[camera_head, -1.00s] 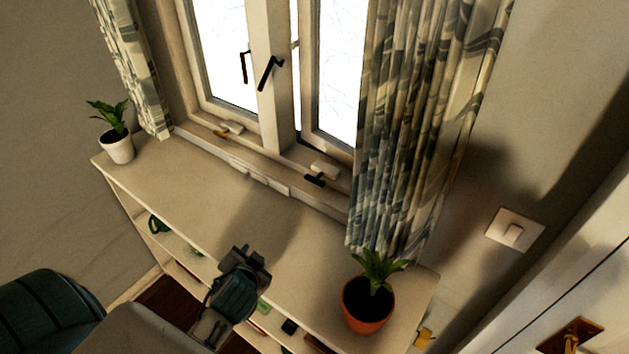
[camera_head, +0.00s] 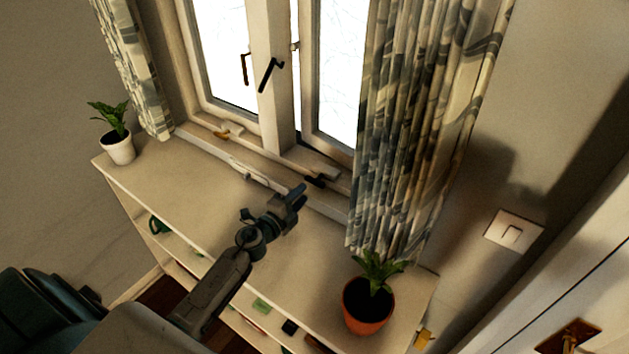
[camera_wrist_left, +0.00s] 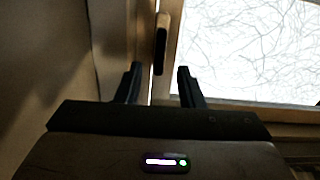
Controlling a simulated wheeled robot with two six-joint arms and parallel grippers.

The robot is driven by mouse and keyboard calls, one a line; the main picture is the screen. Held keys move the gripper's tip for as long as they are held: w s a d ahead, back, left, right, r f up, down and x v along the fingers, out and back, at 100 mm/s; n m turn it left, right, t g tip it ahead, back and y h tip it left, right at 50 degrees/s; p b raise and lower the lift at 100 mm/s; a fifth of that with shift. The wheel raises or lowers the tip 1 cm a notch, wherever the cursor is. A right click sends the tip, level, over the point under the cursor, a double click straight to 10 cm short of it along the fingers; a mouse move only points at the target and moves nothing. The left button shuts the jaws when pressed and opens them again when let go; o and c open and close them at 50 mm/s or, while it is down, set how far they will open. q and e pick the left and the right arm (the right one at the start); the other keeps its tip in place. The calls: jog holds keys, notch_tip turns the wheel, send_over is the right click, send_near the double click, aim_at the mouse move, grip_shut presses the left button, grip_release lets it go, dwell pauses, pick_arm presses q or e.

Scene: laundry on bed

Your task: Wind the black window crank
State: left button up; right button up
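The black window crank (camera_head: 316,181) sits low on the window frame beside a cream housing, left of the right curtain. My left gripper (camera_head: 300,194) reaches over the shelf top, just in front of and below the crank, apart from it. In the left wrist view the gripper's two dark fingers (camera_wrist_left: 159,86) are spread with nothing between their tips. A dark upright piece, which looks to be the crank (camera_wrist_left: 160,52), shows beyond the gap between them. My right gripper is not in view.
A terracotta pot with a plant (camera_head: 368,305) stands on the shelf top (camera_head: 200,185) at the right. The patterned curtain (camera_head: 400,150) hangs close to the crank's right. A white pot (camera_head: 119,149) is far left. Black window handles (camera_head: 269,75) sit above; a brass crank (camera_head: 221,134) is left.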

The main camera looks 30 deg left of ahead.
aim_at(313, 183)
pick_arm(q)
jog(key=w, duration=0.5)
jog(key=w+d, duration=0.1)
jog(key=w, duration=0.1)
jog(key=shift+w, duration=0.3)
jog(key=shift+c, duration=0.2)
grip_shut()
